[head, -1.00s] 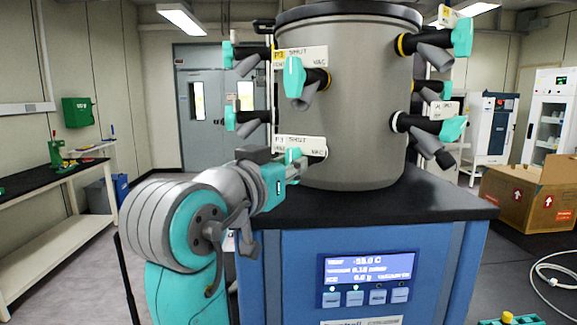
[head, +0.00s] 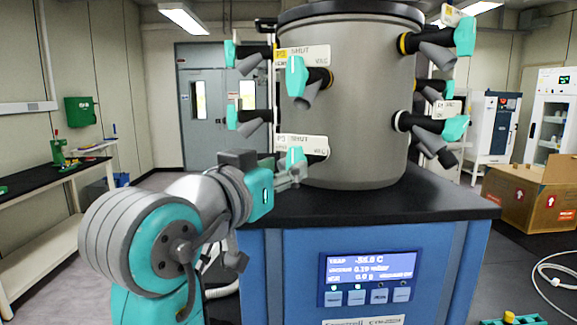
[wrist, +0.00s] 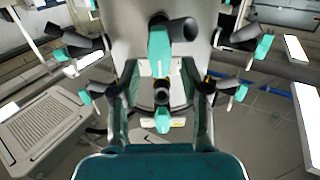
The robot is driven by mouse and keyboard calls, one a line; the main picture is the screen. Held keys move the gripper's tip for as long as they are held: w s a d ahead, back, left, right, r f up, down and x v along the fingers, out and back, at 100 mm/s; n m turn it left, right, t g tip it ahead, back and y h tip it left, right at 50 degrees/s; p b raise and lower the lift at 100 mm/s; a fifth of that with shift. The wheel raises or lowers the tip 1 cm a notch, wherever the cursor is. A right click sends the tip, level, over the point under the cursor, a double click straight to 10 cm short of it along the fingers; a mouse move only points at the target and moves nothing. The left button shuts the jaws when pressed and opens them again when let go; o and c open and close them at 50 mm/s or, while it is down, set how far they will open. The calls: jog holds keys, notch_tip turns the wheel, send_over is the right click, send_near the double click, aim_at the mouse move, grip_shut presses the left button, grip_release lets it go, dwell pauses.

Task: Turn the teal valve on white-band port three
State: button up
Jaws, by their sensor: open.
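The white-band port three sits low on the front of the grey drum, under a white label (head: 315,145) reading P3 SHUT. Its teal valve handle (head: 294,157) stands about upright, partly hidden by my gripper in the head view. My gripper (head: 293,174) is just in front of it. In the wrist view, which looks upside down, the handle (wrist: 158,48) appears between and just beyond the tips of my open gripper (wrist: 160,72). I cannot tell whether the fingers touch it. Nothing is held.
The yellow-band port above has its own teal valve (head: 295,76). Other teal-valved ports stick out on both sides of the drum (head: 362,110). The black dryer top (head: 420,200) lies below my gripper. A cardboard box (head: 525,200) stands on the floor at right.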

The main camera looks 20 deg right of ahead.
jog(key=v, duration=0.8)
jog(key=shift+s+a, duration=0.2)
jog(key=shift+s, duration=0.05)
